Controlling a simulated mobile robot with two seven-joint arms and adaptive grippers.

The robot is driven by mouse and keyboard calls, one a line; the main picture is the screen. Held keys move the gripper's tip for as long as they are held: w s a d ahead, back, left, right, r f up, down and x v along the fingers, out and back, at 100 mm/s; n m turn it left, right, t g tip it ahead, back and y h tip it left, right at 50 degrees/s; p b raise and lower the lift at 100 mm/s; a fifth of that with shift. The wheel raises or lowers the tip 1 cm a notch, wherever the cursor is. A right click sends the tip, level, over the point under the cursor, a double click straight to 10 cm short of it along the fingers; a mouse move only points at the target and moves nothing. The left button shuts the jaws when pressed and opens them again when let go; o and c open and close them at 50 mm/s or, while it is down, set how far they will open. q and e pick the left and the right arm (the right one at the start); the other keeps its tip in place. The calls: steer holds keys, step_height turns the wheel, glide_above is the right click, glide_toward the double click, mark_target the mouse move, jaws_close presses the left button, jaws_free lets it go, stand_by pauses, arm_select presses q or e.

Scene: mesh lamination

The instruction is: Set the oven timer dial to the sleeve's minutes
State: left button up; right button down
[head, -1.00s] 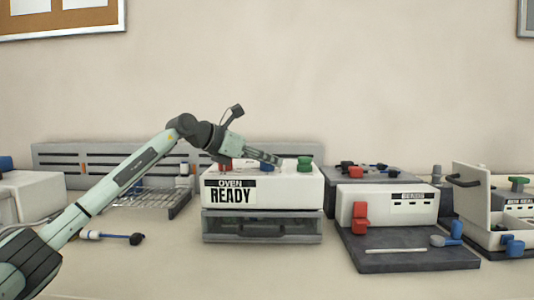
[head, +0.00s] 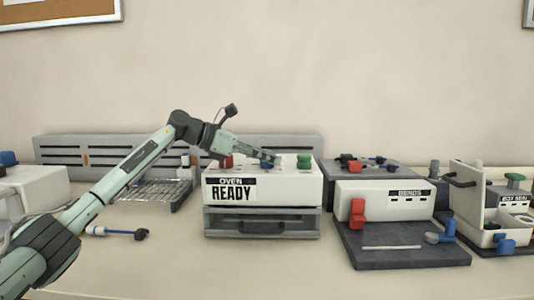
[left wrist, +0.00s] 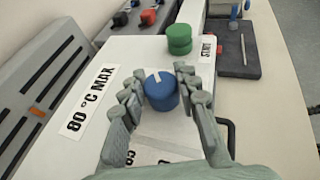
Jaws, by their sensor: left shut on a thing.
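The oven (head: 262,188) is a white box with a front sign reading OVEN READY. A blue dial (left wrist: 160,92) with a white pointer mark stands on its top. A green knob (left wrist: 180,40) stands just beyond the dial. I cannot make out a sleeve. My right gripper is out of view.
An 80 °C MAX label (left wrist: 88,98) lies on the oven top. The BENDS station (head: 385,200) stands to the right, a wire rack (head: 155,193) to the left. The counter before the oven is clear.

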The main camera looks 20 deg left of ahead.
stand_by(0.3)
arm_select(q)
steer(key=o, duration=1.2)
steer(key=v, duration=1.2)
